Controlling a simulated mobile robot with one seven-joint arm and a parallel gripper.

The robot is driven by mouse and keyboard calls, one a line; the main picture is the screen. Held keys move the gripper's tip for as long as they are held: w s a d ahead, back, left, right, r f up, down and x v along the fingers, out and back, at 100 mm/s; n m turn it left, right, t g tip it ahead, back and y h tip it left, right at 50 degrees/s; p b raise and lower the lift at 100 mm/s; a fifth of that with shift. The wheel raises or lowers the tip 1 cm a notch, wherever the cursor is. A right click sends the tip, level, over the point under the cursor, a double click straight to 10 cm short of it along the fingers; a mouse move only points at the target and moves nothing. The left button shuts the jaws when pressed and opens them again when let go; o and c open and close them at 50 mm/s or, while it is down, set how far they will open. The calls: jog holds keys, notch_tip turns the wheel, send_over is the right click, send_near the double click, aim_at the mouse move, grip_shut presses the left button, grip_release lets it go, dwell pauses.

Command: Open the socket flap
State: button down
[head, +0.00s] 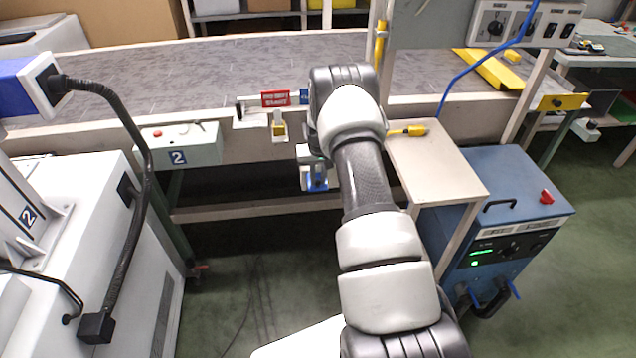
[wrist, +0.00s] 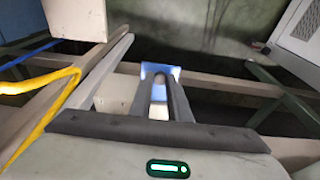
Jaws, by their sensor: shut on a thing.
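The socket with its blue flap (head: 317,182) is on a pale housing below the conveyor's front rail, just left of my forearm in the head view. In the wrist view the blue flap (wrist: 160,70) shows at the tips of my gripper (wrist: 159,84). The two dark fingers come close together there, shut on the flap, with a pale part showing between them. My arm reaches over it from above and hides much of the gripper in the head view. How far the flap is tilted I cannot tell.
A yellow plug (head: 408,131) lies on the small side table (head: 440,165) at the right. A blue power unit (head: 510,220) stands beside it. A red sign (head: 275,99) and a yellow padlock-like piece (head: 279,130) are left of my arm. A yellow cable (wrist: 45,120) runs at left in the wrist view.

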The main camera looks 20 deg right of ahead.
jog(key=shift+w+r+g, duration=0.1)
jog(key=shift+g, duration=0.2)
dwell(0.4)
jog(key=c, duration=1.7)
grip_release()
jog(key=shift+o, duration=0.2)
jog(key=shift+r, duration=0.1)
notch_tip(320, 180, up, 17)
jog(key=s+p, duration=0.2)
jog(key=p, duration=0.1)
jog(key=shift+a, duration=0.25)
jog(key=shift+s, duration=0.1)
